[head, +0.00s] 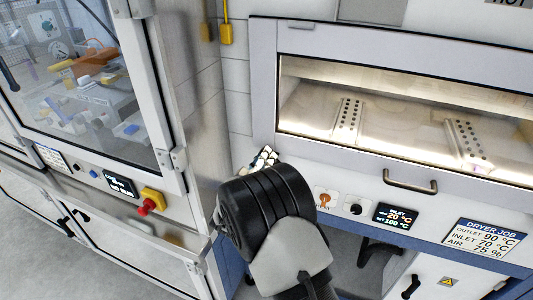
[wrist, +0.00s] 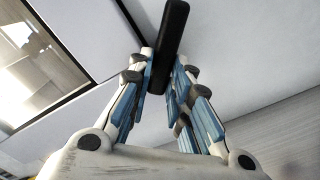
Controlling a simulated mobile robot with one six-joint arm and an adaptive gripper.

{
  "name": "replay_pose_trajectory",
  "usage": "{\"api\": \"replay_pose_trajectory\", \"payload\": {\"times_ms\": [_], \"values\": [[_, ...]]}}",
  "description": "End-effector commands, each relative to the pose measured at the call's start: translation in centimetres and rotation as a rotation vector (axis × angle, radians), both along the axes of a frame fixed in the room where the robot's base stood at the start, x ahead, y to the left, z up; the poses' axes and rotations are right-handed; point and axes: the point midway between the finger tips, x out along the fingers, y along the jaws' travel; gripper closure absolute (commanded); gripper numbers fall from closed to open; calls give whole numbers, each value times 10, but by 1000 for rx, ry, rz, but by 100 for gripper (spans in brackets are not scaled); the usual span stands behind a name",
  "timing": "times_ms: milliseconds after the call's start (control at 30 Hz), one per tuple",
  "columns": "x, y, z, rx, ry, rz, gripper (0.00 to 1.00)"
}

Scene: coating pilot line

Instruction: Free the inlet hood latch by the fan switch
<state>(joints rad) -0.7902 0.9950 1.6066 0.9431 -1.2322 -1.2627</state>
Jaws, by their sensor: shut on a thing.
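My gripper (wrist: 165,70) is shut on a black bar-shaped lever, which I take to be the inlet hood latch (wrist: 173,32). The latch stands between the blue-padded fingers against a pale panel, and its upper end reaches past the fingertips. In the head view my wrist covers most of the gripper (head: 265,158) and hides the latch. The gripper is at the left end of the dryer front. To its right are an orange knob (head: 324,200) and a black knob (head: 355,209); I cannot tell which is the fan switch.
The dryer hood (head: 360,158) has a lit window and a bar handle (head: 410,186). Below it are an inlet display (head: 395,217) and a dryer job sign (head: 484,240). At left stands a glazed cabinet with a red stop button (head: 146,206).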

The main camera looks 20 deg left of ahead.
Motion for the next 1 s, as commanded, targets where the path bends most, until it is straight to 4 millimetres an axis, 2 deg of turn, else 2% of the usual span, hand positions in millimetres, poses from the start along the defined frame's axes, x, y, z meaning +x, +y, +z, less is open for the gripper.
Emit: {"api": "replay_pose_trajectory", "payload": {"times_ms": [600,1000], "values": [[0,6,-10,-546,42,1,100],[0,6,-15,-725,56,1,100]]}}
